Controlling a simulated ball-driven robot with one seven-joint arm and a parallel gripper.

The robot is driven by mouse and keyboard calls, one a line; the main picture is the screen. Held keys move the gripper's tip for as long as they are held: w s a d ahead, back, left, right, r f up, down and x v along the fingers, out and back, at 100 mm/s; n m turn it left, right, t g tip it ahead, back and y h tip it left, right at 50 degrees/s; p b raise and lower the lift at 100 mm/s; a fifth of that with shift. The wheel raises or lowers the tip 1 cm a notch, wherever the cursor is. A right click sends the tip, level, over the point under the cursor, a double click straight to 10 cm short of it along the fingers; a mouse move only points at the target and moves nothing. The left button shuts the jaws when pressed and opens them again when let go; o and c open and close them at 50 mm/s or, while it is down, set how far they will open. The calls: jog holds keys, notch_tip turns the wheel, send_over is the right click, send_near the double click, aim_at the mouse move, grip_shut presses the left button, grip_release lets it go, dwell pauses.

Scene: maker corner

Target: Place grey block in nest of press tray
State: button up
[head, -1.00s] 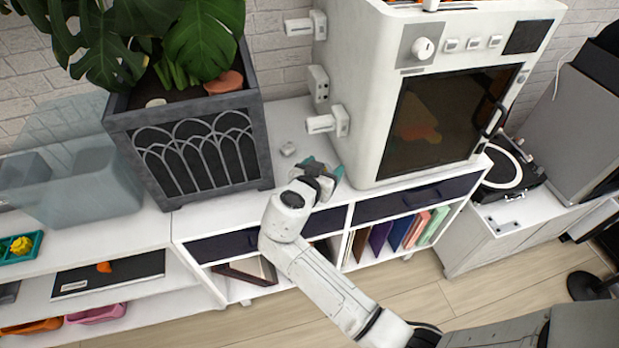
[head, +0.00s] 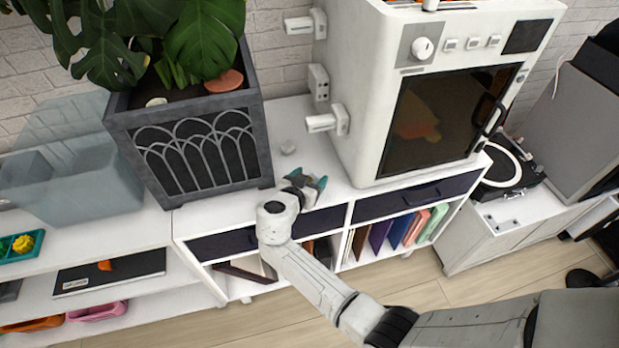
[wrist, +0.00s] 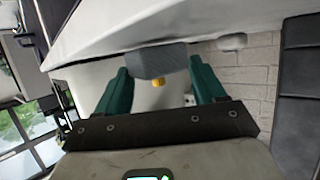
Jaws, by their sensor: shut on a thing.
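My gripper (head: 310,183), with teal fingers, is over the front part of the white cabinet top, left of the white oven-like machine. In the wrist view, my gripper (wrist: 160,88) is shut on a grey block (wrist: 157,60), which sits between the fingertips. In the head view the block is too small and covered to make out. A teal tray (head: 38,240) with a yellow thing in it is at the far left; I cannot tell whether it is the press tray, and no nest is clearly visible.
The white machine (head: 360,140) stands close on the right, and a dark planter (head: 190,150) on the left. The cabinet top between them is mostly clear.

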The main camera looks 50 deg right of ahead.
jog(key=shift+f+b, duration=0.25)
jog(key=shift+b, duration=0.1)
jog(key=o, duration=1.1)
jog(key=shift+c, duration=0.2)
jog(key=shift+r+p, duration=0.25)
jog(key=shift+p, duration=0.65)
